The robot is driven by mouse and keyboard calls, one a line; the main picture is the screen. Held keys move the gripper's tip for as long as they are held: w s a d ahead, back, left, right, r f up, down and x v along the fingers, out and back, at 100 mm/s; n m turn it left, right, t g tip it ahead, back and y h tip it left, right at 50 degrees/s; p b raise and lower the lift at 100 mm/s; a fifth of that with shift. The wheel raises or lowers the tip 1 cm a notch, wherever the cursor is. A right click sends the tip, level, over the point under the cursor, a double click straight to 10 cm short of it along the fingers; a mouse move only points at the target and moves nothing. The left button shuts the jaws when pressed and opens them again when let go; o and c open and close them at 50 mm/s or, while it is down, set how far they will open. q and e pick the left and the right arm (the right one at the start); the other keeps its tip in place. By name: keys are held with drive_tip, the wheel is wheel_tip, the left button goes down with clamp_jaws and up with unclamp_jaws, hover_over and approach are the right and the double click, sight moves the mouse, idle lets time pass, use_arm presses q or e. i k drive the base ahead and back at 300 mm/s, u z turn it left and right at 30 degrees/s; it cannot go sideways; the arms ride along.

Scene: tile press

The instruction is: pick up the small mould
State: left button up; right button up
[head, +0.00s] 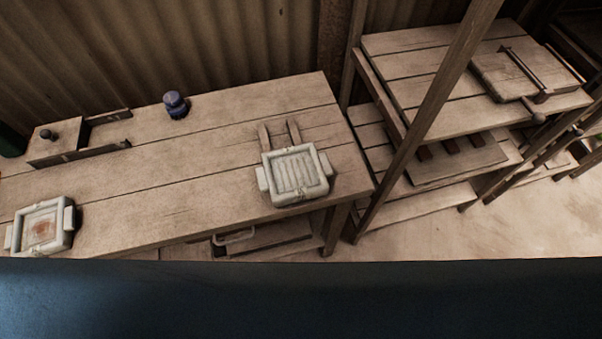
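Two pale, shallow, square frames with side lugs, which look like moulds, are on the wooden bench (190,165) in the head view. The one with a ribbed inside (281,194) is near the bench's right end. The other frame (62,233) is at the front left and has a reddish-brown patch inside. They look close in size, and I cannot tell for sure which is the small mould. Neither of my grippers is in view, and nothing is seen touching either frame.
Two wooden prongs (265,134) lie behind the ribbed frame. A dark blue jar (175,105) stands at the bench's back. A wooden slide box with a dark knob (46,134) is at the back left. A shelf rack (410,65) stands right. The bench's middle is clear.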

sight(292, 174)
drive_tip(key=u, duration=2.4)
drive_tip(key=k, duration=1.4)
drive_tip(key=z, duration=1.8)
drive_tip(key=i, duration=0.5)
drive_tip(key=u, duration=0.05)
